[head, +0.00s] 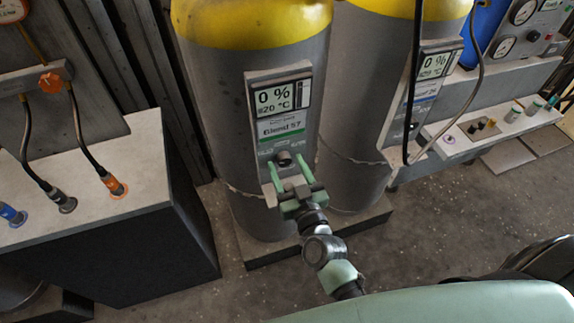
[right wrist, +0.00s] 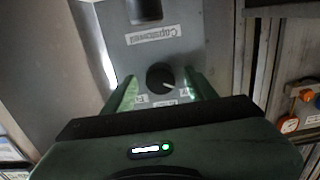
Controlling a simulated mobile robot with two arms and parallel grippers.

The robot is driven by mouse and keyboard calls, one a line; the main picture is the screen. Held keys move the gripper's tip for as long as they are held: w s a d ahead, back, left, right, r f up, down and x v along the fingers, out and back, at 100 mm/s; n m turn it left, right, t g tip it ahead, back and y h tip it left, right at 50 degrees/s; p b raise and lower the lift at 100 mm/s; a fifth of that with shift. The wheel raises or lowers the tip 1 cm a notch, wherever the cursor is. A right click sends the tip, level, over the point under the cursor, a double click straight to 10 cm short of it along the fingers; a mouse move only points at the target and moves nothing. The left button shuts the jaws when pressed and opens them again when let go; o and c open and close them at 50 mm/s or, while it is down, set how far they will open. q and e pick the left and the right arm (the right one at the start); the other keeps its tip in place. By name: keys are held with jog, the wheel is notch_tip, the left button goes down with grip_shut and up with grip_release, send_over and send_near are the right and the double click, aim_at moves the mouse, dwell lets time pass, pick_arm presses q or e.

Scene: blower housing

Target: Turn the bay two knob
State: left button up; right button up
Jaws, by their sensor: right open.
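A round dark knob (head: 284,158) sits low on the grey control panel (head: 279,120) of the nearer yellow-topped tank. The panel has a display reading 0 % and a green label below it. In the right wrist view the knob (right wrist: 160,77) has a pale pointer mark and lies between the two green fingers. My right gripper (head: 287,167) is open, with one finger on each side of the knob. A gap seems to show on both sides; I cannot tell whether either finger touches it. I cannot read a bay number. My left gripper is not in view.
A second yellow-topped tank (head: 353,110) with a similar panel (head: 430,85) stands to the right. A grey bench (head: 100,175) with orange, black and blue hose connectors is at left. A shelf (head: 480,130) with small knobs is at right. Open floor lies in front.

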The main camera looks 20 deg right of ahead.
jog(key=shift+w, duration=0.1)
grip_shut()
